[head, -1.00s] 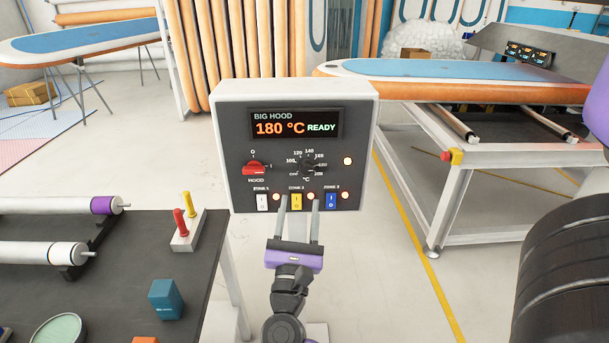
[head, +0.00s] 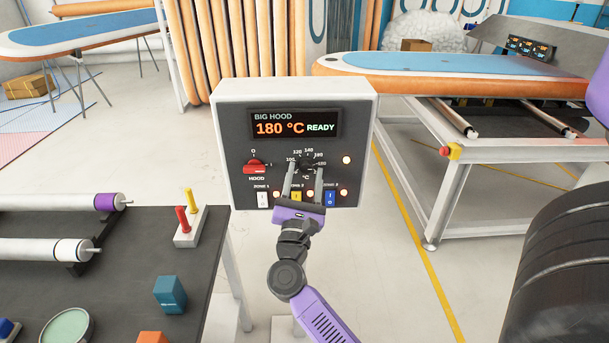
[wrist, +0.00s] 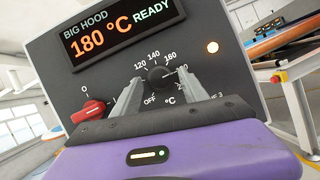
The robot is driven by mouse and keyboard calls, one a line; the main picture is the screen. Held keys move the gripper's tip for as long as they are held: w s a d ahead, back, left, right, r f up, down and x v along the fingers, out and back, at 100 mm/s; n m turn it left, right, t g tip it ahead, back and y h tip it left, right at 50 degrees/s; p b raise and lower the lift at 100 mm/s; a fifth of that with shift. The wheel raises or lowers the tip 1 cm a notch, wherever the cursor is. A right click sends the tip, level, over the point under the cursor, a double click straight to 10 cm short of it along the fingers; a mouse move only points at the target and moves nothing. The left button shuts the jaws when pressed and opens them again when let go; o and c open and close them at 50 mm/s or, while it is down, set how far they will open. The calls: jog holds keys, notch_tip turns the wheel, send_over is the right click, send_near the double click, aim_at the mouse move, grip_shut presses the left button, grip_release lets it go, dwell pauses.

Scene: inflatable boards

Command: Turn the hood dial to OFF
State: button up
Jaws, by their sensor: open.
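The control box (head: 228,150) reads BIG HOOD, 180 °C, READY. Its black temperature dial (wrist: 158,77) has marks from OFF up through the temperatures, and its pointer seems turned right, near 180. My gripper (head: 305,170) is open in front of the panel, with one finger on each side of the black dial; contact cannot be told. In the head view the fingers partly hide the dial and the OFF mark. A red HOOD knob (head: 255,168) sits to the left, its handle lying level; it also shows in the wrist view (wrist: 88,110).
Zone switches line the panel's lower edge, including a white one (head: 263,200) and a blue one (head: 330,199), close under my fingers. A dark table (head: 130,260) with rollers stands left. A white frame (head: 480,225) with a board stands right.

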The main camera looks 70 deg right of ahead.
grip_shut()
jog(key=shift+n, duration=0.3)
